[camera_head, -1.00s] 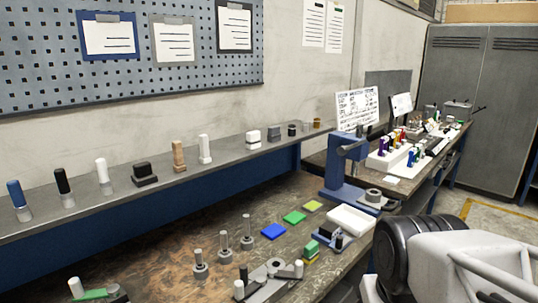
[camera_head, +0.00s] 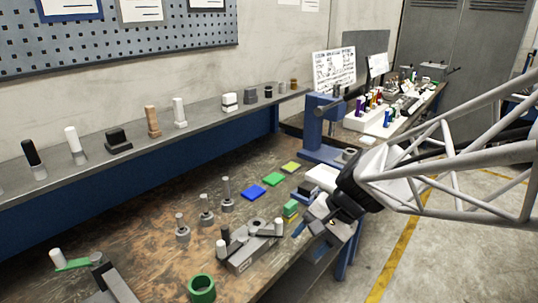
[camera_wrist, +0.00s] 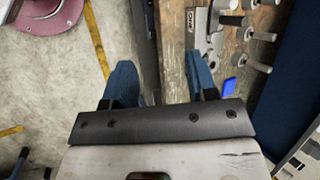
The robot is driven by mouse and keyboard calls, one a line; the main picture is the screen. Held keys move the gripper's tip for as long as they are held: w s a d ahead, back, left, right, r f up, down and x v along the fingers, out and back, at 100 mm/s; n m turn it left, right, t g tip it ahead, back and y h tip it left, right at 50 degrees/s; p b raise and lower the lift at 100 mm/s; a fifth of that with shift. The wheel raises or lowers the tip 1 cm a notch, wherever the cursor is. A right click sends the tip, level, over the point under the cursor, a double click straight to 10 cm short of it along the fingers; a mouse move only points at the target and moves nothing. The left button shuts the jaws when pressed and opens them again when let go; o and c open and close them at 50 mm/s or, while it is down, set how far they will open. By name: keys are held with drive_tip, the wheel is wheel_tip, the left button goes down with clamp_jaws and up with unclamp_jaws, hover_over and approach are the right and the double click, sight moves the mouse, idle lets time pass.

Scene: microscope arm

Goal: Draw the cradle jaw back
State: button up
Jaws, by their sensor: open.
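A grey metal fixture (camera_head: 252,252) with a flat arm, a dark post and pale round knobs sits near the bench's front edge. It also shows at the top of the wrist view (camera_wrist: 207,35). Another grey fixture (camera_head: 112,281) with a green bar and a white knob is at the lower left. I cannot tell for sure which part is the cradle jaw. My gripper (camera_wrist: 161,78) is open and empty, its blue fingers apart over the bench's front edge. In the head view my gripper (camera_head: 318,214) is to the right of the middle fixture, apart from it.
Several upright pins stand behind the fixture. Blue (camera_head: 253,192), green (camera_head: 274,179) and yellow pads lie farther back. A blue press-like stand (camera_head: 323,130) is beyond them. A shelf (camera_head: 100,165) with several small items runs along the wall.

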drive_tip(key=w+d+f+m+t+y, duration=0.1)
drive_tip(key=w+f+m+t+y, duration=0.3)
drive_tip(key=w, duration=0.6)
drive_tip(key=w+d+f+m+t+y, duration=0.1)
drive_tip(key=w+d+f+m+y, duration=0.15)
drive_tip(key=w+m, duration=0.5)
drive_tip(key=w+d+f+m+t+h, duration=0.1)
drive_tip(key=w+d+f+m+t, duration=0.2)
drive_tip(key=w+d+f, duration=0.1)
drive_tip(key=w+d+f+m+t+h, duration=0.1)
drive_tip(key=w+d+f+m+t, duration=0.2)
drive_tip(key=w+d+m, duration=0.1)
drive_tip(key=w+d+f+m+t+h, duration=0.1)
drive_tip(key=w+d+f+m+t, duration=0.2)
drive_tip(key=w, duration=0.3)
drive_tip(key=shift+w+d+f+m+t, duration=0.15)
drive_tip(key=shift+d+f+m, duration=0.15)
drive_tip(key=shift+f, duration=0.15)
drive_tip(key=shift+w+d+f+m+t, duration=0.15)
drive_tip(key=shift+d+f, duration=0.1)
drive_tip(key=shift+f, duration=0.15)
drive_tip(key=shift+a, duration=0.1)
drive_tip(key=shift+x, duration=3.8)
drive_tip(key=shift+c, duration=0.2)
clamp_jaws()
